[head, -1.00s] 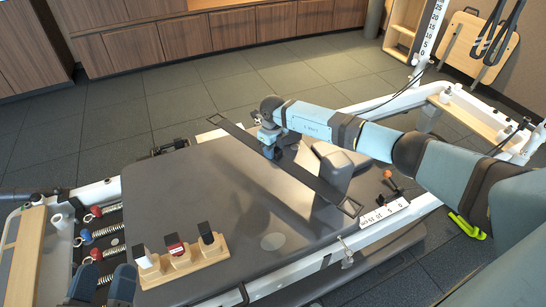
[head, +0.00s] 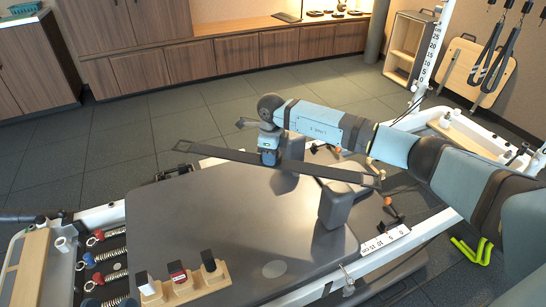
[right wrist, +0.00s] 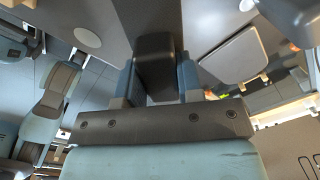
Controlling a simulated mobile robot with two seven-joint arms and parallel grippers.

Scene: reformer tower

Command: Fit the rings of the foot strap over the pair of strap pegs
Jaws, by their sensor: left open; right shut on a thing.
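A wooden block (head: 180,289) with black, red and white-marked pieces sits on the carriage (head: 220,220). Coiled springs (head: 108,255) lie at the left. A padded block (head: 335,205) stands below the strap's right half. An orange knob (head: 388,201) stands by the white scale (head: 385,240).

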